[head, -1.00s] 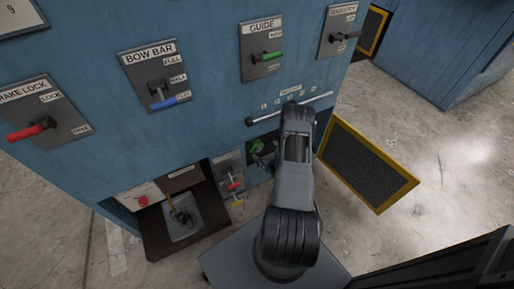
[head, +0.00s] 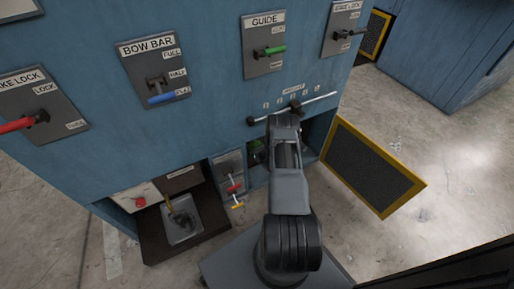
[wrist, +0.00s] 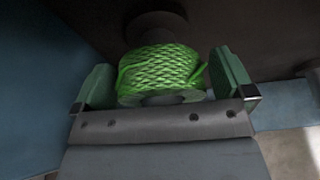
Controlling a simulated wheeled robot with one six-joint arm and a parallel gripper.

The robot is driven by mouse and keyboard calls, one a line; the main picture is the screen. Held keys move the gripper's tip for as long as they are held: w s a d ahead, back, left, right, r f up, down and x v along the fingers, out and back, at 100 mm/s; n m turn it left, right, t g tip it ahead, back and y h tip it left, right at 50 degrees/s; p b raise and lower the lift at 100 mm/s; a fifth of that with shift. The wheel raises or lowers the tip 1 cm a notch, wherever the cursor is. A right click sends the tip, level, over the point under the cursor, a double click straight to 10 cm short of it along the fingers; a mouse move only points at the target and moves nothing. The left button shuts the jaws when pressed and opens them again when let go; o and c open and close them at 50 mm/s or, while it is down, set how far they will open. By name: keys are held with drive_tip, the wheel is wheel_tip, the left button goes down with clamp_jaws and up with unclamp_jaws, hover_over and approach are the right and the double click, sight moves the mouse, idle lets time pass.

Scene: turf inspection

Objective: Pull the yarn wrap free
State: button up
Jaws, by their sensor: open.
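The bright green yarn wrap (wrist: 162,70) is wound in a criss-cross pattern around a grey round core in the wrist view. A loose-looking strand stands out at its right side. My gripper (wrist: 164,66) is open, with one green jaw on the left and one on the right of the wrap. Gaps show between the jaws and the yarn, wider on the right at the front. In the head view my arm reaches into a low opening in the blue machine (head: 210,120). A bit of green shows there, but I cannot tell whether it is yarn or jaw.
A yellow-framed mesh door (head: 375,170) stands open right of the opening. A horizontal rail (head: 318,101) runs above my arm.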

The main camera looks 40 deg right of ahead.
drive_tip(key=shift+c, duration=0.4)
drive_tip(key=c, duration=0.7)
drive_tip(key=shift+s, duration=0.1)
drive_tip(key=shift+c, duration=0.2)
drive_tip(key=shift+s, duration=0.15)
drive_tip(key=shift+s+a+p, duration=0.2)
drive_tip(key=shift+s+p, duration=0.35)
drive_tip(key=shift+s, duration=0.85)
drive_tip(key=shift+s+a+p, duration=0.2)
drive_tip(key=shift+s+p, duration=0.3)
drive_tip(key=shift+s, duration=0.9)
drive_tip(key=shift+s, duration=0.25)
drive_tip(key=shift+s+a+p, duration=0.2)
drive_tip(key=shift+s+p, duration=0.15)
drive_tip(key=shift+s, duration=0.85)
drive_tip(key=shift+s+a+p, duration=0.2)
drive_tip(key=shift+s+p, duration=0.1)
drive_tip(key=shift+s, duration=0.9)
